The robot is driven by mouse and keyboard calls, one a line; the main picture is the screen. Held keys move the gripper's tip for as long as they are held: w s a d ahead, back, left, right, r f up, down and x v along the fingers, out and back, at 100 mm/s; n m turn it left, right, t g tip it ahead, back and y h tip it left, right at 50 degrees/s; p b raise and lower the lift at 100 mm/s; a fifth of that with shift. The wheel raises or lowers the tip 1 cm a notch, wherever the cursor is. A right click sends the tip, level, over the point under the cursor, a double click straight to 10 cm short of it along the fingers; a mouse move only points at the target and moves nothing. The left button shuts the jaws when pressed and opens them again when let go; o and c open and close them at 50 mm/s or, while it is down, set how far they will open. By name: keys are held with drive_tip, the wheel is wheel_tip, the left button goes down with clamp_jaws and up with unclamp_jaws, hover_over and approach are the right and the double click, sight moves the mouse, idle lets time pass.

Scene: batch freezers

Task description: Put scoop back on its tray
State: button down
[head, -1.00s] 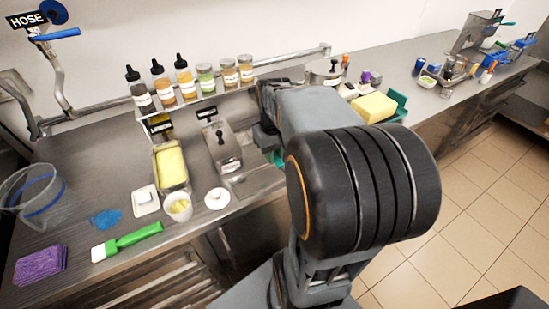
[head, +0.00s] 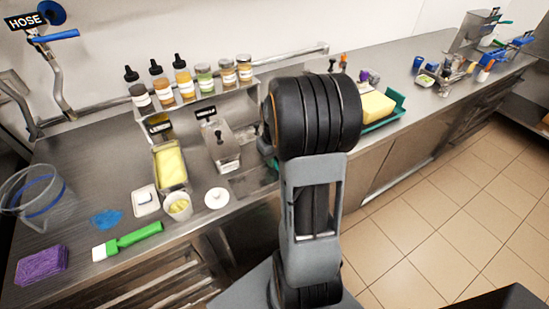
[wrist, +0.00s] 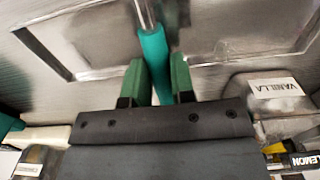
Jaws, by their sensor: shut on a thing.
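In the wrist view my gripper (wrist: 157,80) has two green fingers closed around the teal handle of the scoop (wrist: 153,50). A metal shaft runs from the handle up out of the picture, so the scoop's bowl is out of sight. In the head view my arm hides the gripper and the scoop. Below the fingers in the wrist view is a metal surface with a recessed panel (wrist: 75,35). I cannot tell which tray is the scoop's own. A green tray (head: 392,108) bears a yellow block, right of my arm.
The wrist view shows containers labelled VANILLA (wrist: 277,88) and LEMON (wrist: 303,160). In the head view, several bottles and jars line a shelf (head: 205,92). A metal bin with yellow contents (head: 171,166), a lidded metal container (head: 222,152) and a green-handled brush (head: 135,236) are left of my arm.

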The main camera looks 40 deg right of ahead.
drive_tip(key=shift+f, duration=0.3)
drive_tip(key=c, duration=1)
unclamp_jaws()
drive_tip(key=shift+o, duration=0.2)
drive_tip(key=shift+r, duration=0.1)
wheel_tip(320, 180, up, 12)
drive_tip(key=s+a+t, duration=0.2)
drive_tip(key=s+a, duration=0.2)
drive_tip(key=a, duration=0.5)
drive_tip(key=s+a+n+t, duration=0.1)
drive_tip(key=s+a+t, duration=0.1)
drive_tip(key=s+a, duration=0.3)
drive_tip(key=a, duration=0.4)
drive_tip(key=shift+n, duration=0.3)
